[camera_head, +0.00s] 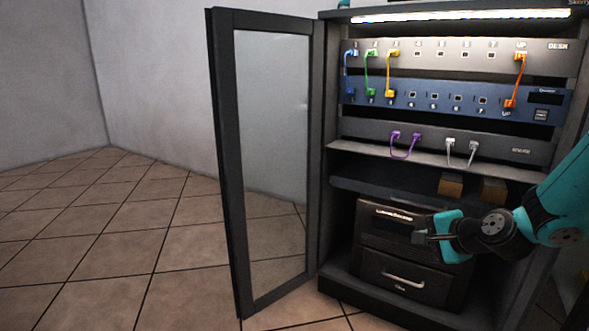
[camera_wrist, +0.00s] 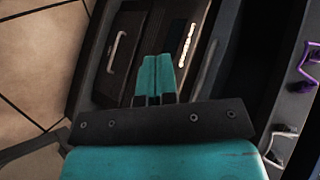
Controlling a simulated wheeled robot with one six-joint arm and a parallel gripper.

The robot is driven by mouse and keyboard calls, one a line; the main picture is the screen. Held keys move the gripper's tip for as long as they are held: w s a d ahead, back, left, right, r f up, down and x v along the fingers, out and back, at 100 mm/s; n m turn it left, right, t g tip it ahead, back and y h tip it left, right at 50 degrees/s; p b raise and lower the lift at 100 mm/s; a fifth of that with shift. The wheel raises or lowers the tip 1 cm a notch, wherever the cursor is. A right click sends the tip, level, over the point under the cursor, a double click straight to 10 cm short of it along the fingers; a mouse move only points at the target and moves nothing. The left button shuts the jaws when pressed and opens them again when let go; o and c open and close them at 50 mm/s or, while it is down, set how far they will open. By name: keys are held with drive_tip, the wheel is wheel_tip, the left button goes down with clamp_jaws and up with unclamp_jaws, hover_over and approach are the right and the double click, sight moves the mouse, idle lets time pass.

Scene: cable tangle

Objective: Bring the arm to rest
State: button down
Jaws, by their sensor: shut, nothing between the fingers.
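My arm (camera_head: 555,205) is teal and black and reaches in from the right edge of the head view. My gripper (camera_head: 418,237) points left, in front of the dark box unit in the lower part of the cabinet. In the wrist view my gripper (camera_wrist: 155,75) shows its two teal fingers side by side, shut with nothing between them. The dark unit with a handle (camera_wrist: 117,50) lies beyond the fingertips. I cannot tell the exact gap between fingers and unit.
The cabinet's glass door (camera_head: 272,150) stands open to the left. Blue, green, yellow and orange cables (camera_head: 516,80) join the upper panels. A purple cable (camera_head: 405,150) and a white cable (camera_head: 460,155) hang from the lower panel. Small brown boxes (camera_head: 451,186) sit on a shelf. Tiled floor (camera_head: 110,240) at left is clear.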

drive_tip(key=s+a+r+n+g+y+p, duration=0.2)
drive_tip(key=s+a+r+n+g+p, duration=0.15)
drive_tip(key=s+a+r+n, duration=0.5)
drive_tip(key=s+a+r+n+g+h+p, duration=0.1)
drive_tip(key=s+a+r+n+g+p, duration=0.2)
drive_tip(key=s+r+n+p, duration=0.55)
drive_tip(key=s+a+r+n+g+h+p, duration=0.1)
drive_tip(key=s+a+r+n+g+p, duration=0.25)
drive_tip(key=s+r, duration=0.9)
wheel_tip(320, 180, up, 34)
drive_tip(key=s+p, duration=0.2)
drive_tip(key=p, duration=3.3)
drive_tip(key=shift+d+f, duration=0.15)
drive_tip(key=shift+f, duration=0.1)
